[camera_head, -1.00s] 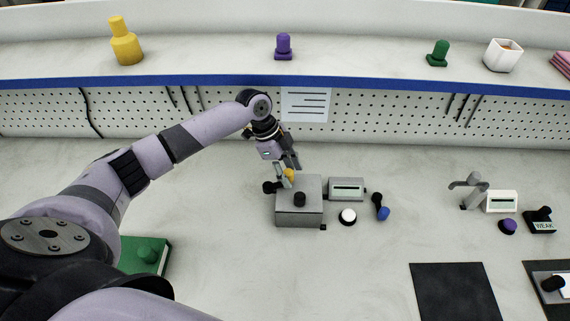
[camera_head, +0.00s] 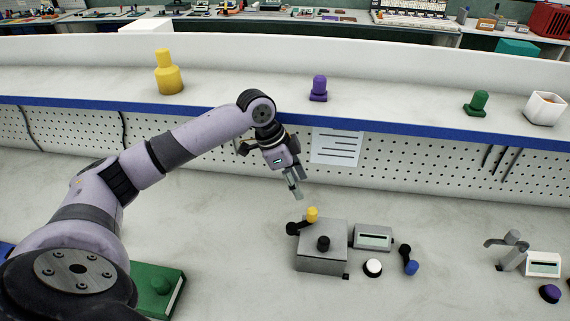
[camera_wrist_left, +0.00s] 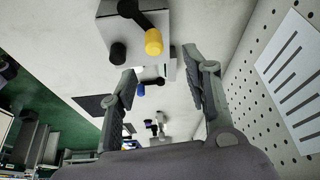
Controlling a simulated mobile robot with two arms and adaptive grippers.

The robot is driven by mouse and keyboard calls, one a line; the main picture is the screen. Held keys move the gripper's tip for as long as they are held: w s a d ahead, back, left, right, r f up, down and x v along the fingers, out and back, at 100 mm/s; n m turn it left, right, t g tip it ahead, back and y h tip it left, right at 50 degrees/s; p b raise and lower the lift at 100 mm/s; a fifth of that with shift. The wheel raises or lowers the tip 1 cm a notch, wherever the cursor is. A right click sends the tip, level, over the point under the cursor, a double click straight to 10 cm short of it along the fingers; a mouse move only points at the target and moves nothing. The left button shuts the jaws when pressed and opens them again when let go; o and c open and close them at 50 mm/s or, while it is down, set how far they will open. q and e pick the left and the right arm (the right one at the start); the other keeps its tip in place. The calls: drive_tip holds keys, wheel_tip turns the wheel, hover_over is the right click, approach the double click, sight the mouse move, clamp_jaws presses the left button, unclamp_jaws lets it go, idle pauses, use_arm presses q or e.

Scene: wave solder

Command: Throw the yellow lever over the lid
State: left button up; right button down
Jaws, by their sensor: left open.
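The yellow lever (camera_head: 312,214) is a yellow knob on a black arm at the back left of a grey box (camera_head: 317,263). The box's lid (camera_head: 337,232) has a black knob (camera_head: 323,243) on top. In the left wrist view the lever's yellow knob (camera_wrist_left: 153,42) is near the top middle, beyond the fingertips. My left gripper (camera_head: 296,190) is open and empty, above and behind the lever and apart from it. Its two spread fingers (camera_wrist_left: 163,72) show in the left wrist view. My right gripper is not in view.
A small display box (camera_head: 373,237), a white button (camera_head: 373,267) and a blue-tipped black lever (camera_head: 409,261) stand right of the grey box. A pegboard with a paper sheet (camera_head: 336,146) is behind my gripper, under a blue-edged shelf (camera_head: 420,128).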

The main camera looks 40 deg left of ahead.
use_arm(q)
drive_tip(key=v, duration=0.7)
drive_tip(key=shift+b, duration=0.4)
